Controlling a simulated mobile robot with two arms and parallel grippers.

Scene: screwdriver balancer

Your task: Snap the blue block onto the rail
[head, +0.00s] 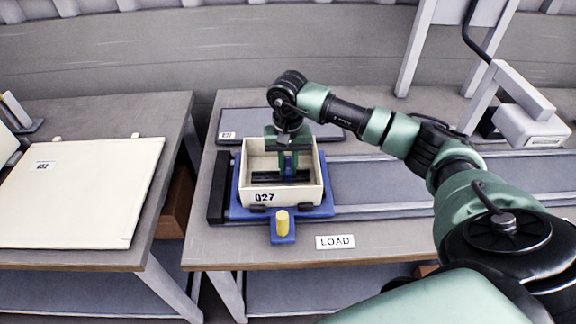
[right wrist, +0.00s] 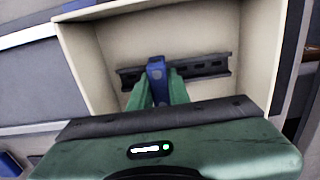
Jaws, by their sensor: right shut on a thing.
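The blue block (right wrist: 156,70) is held between the green fingers of my right gripper (right wrist: 160,88) in the right wrist view. In the head view, my right gripper (head: 288,160) reaches down into a cream box marked Q27 (head: 262,198). The black slotted rail (right wrist: 205,68) lies across the inside of the box, and it also shows in the head view (head: 264,178). The block is at the rail, overlapping it in the wrist view. I cannot tell whether it is seated on it. My left gripper is not in view.
The box sits on a blue carrier (head: 240,213) with a yellow knob (head: 282,222) at its front. The box walls stand close around my right gripper. A LOAD label (head: 335,242) lies on the table. A cream panel (head: 80,195) lies on the left table.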

